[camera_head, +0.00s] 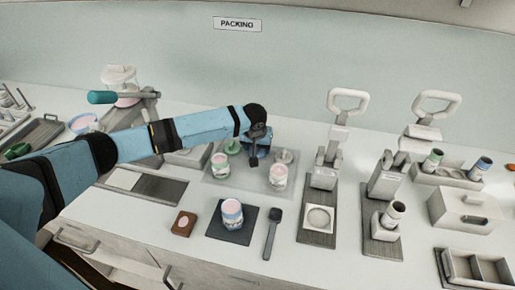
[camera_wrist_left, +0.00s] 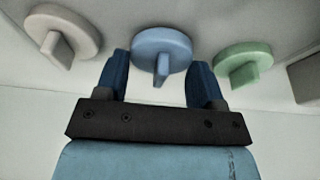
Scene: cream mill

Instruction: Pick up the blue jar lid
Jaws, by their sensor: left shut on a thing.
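The blue jar lid (camera_head: 264,152) is a round disc with an upright grip tab, at the back of the pale mat in the head view. In the left wrist view the blue lid (camera_wrist_left: 161,45) lies between the two blue fingers of my left gripper (camera_wrist_left: 158,64). My left gripper (camera_head: 256,155) is shut on it, reaching down from above; the arm and fingers hide part of the lid in the head view. I cannot tell whether the lid is clear of the mat. My right gripper is not in view.
A green lid (camera_head: 232,147) and a grey lid (camera_head: 285,156) flank the blue one. Pink-filled jars (camera_head: 220,166) and (camera_head: 278,178) stand in front on the mat (camera_head: 245,187). Another jar (camera_head: 232,213) stands on a dark mat (camera_head: 230,236). Press stands (camera_head: 325,178) stand to the right.

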